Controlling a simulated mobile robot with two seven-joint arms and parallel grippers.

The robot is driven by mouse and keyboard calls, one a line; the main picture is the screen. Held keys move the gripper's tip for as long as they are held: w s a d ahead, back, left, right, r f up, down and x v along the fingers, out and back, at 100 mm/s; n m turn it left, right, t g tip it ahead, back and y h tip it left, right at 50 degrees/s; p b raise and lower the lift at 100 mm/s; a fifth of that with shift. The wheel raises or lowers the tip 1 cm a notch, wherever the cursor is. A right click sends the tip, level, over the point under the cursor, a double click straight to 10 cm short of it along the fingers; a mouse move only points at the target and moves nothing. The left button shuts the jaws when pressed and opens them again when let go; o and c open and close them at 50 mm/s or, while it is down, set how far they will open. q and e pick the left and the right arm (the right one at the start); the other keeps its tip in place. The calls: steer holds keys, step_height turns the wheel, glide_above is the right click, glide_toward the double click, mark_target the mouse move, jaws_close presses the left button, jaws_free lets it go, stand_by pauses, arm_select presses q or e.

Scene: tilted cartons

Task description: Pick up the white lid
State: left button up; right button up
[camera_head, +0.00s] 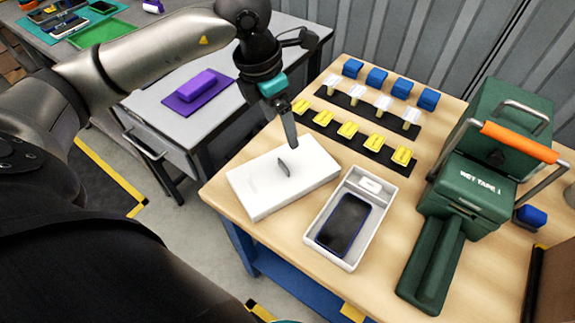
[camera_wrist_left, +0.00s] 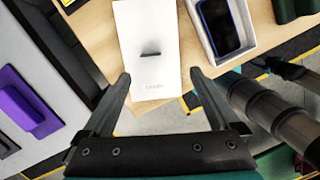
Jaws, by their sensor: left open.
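The white lid (camera_head: 280,174) lies flat on the wooden table near its left corner, with a dark upright tab (camera_head: 284,168) on top. In the left wrist view the lid (camera_wrist_left: 148,25) lies ahead of the fingers, its near edge reaching between the tips, and the tab (camera_wrist_left: 150,55) shows there too. My left gripper (camera_head: 291,142) points down above the lid's far side. In its wrist view the two fingers (camera_wrist_left: 161,75) are wide apart with nothing gripped. Whether a fingertip touches the lid is unclear. My right gripper does not show.
An open white box (camera_head: 359,253) holding a dark phone (camera_head: 344,223) stands right of the lid. A green tape machine (camera_head: 470,190) with an orange handle is farther right. A purple block (camera_head: 195,85) is on the grey table.

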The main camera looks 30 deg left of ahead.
arm_select(q)
steer(key=a, duration=0.2)
steer(key=b, duration=0.1)
glide_above(283, 164)
steer(key=shift+y, duration=0.4)
steer(key=f, duration=0.8)
steer(key=shift+s+a+f, duration=0.15)
steer(key=shift+s+f, duration=0.25)
steer(key=shift+w+d+f+b, duration=0.15)
steer(key=shift+f+b, duration=0.1)
steer(key=shift+f, duration=1.3)
steer(key=shift+w+d+f+b, duration=0.15)
steer(key=shift+f+b, duration=0.1)
steer(key=shift+f, duration=1.25)
steer(key=shift+a, duration=0.1)
steer(key=c, duration=1.3)
steer(key=shift+r, duration=0.15)
